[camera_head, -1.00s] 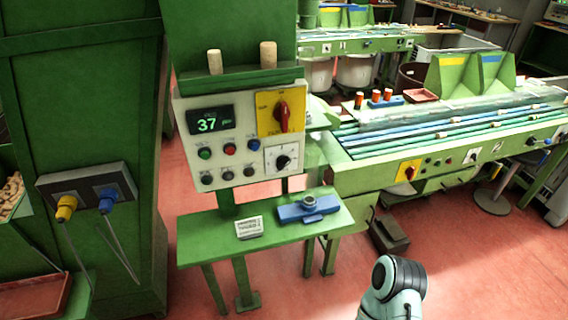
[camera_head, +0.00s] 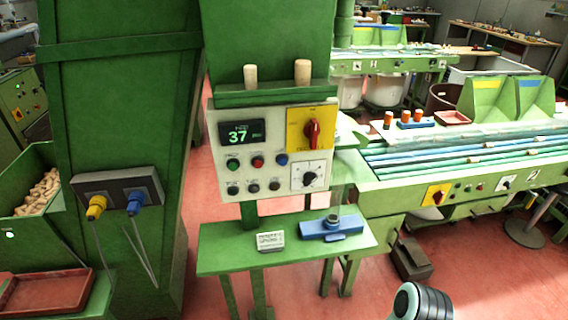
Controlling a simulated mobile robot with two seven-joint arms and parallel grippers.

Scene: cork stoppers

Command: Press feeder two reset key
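A cream control panel (camera_head: 221,191) on a green machine faces me in the middle of the head view. Its display (camera_head: 242,132) reads 37. Below it sit a green button (camera_head: 233,163), a red button (camera_head: 258,161) and a blue button (camera_head: 282,159), with several dark buttons (camera_head: 253,187) in a row underneath. The small labels are too blurred to read, so I cannot tell which is the reset key. A red rotary switch (camera_head: 312,131) on a yellow plate and a black dial (camera_head: 309,179) are at the right. Part of my arm shows at the bottom right; neither gripper is visible.
A green shelf (camera_head: 215,262) below the panel holds a small sign (camera_head: 270,240) and a blue fixture (camera_head: 331,228). Two corks (camera_head: 302,71) stand on the ledge above. A conveyor machine (camera_head: 480,178) is at the right, a green cabinet at the left. Red floor lies between.

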